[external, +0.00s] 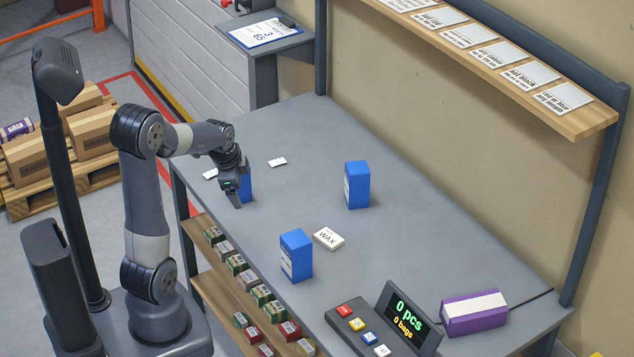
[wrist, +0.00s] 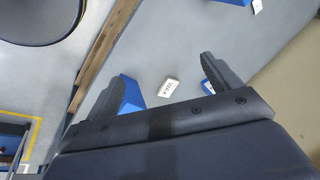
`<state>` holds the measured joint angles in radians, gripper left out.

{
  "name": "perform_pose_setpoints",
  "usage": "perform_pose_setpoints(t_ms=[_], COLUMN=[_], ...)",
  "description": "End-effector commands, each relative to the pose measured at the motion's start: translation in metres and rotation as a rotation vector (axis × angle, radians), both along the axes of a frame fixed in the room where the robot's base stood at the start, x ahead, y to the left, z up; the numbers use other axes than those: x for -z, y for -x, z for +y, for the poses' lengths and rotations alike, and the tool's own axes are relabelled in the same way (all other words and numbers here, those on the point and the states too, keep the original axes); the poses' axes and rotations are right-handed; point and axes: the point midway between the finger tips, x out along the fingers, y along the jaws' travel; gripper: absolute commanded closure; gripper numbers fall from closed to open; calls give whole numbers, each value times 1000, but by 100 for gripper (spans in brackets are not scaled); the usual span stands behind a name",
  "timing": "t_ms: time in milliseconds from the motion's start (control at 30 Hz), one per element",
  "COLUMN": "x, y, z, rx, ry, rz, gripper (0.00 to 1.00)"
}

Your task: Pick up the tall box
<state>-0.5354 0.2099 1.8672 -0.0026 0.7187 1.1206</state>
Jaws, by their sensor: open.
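Three blue boxes with white labels stand upright on the grey table. One blue box (external: 246,184) is directly behind my gripper in the external view and partly hidden by it. Another blue box (external: 357,186) stands toward the back, and a third (external: 296,256) is near the front edge. Which of them is the tall box is not clear, as they look alike in height. My gripper (external: 236,197) is open and empty, pointing down over the table's left part. In the wrist view, its fingers (wrist: 162,68) are spread, with blue boxes (wrist: 130,97) (wrist: 211,90) partly hidden near them.
A purple box (external: 474,313), a button panel (external: 357,325) and a display (external: 408,318) occupy the right end. A wooden shelf (external: 580,121) runs above the back. The table's middle is mostly clear.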

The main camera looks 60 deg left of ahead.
Motion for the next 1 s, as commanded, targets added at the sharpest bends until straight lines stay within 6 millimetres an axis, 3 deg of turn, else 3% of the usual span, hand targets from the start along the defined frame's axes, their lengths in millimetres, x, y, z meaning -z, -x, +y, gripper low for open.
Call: perform_pose_setpoints(t_ms=[33, 167, 267, 367, 600, 700, 800, 1000], x=[20, 32, 38, 46, 75, 84, 89, 100], y=[4, 5, 2, -1, 8, 16, 20, 1], z=[6, 16, 7, -15, -100, -127, -142, -148], rx=[125, 481, 773, 1074, 1692, 1842, 1921, 1948], ry=[-127, -463, -715, -962, -1454, -1575, -1639, -1658], rz=[-15, -36, -45, -56, -120, -154, -175, -186], gripper=[15, 15, 15, 15, 15, 15, 15, 15])
